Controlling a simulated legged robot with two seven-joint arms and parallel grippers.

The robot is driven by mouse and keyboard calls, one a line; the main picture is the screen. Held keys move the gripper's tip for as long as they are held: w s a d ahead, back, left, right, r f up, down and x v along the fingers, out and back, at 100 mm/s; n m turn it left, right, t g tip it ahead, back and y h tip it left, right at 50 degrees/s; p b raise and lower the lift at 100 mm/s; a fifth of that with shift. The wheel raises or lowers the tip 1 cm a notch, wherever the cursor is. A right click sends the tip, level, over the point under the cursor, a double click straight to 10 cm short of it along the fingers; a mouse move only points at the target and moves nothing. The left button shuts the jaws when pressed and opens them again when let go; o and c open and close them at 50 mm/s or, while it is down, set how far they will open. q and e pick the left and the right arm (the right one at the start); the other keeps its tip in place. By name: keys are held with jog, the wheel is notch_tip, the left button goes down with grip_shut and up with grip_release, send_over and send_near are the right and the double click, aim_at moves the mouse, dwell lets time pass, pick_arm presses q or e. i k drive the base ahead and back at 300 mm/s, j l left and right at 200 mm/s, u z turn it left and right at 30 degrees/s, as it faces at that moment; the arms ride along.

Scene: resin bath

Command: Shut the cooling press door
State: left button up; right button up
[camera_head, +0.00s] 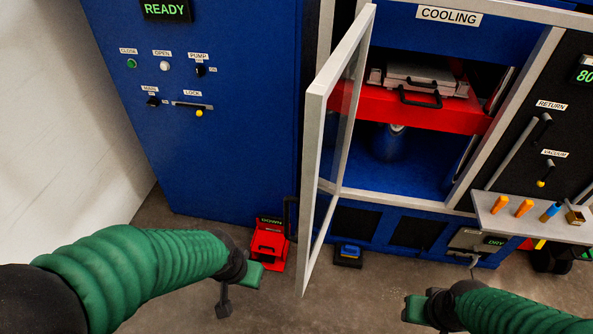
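The cooling press door (313,155), a pale grey frame with a clear pane, stands wide open. It is joined at the left side of the press opening and swung out towards me. A dark handle (290,218) shows at its outer left face. The cooling press, under the "COOLING" label (448,15), has an open front, with a red platen (420,105) and a grey mould (420,78) inside. My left gripper (240,284) is low, left of the door and apart from it. My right gripper (418,308) is low in front of the press. Neither visibly holds anything; their finger gaps are unclear.
A red "DOWN" pedal (268,245) and a blue pedal (349,252) sit on the floor by the door's lower edge. A shelf (530,222) with orange and blue handled tools juts out at right. A blue control cabinet (200,140) stands left.

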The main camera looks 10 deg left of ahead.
aim_at(324, 158)
jog(key=i+j+z, duration=0.15)
jog(key=j+z, duration=0.15)
jog(key=j, duration=0.45)
jog(key=j+z, duration=0.3)
jog(key=j, duration=0.45)
jog(key=i+j+z, duration=0.2)
jog(key=i+j, duration=0.15)
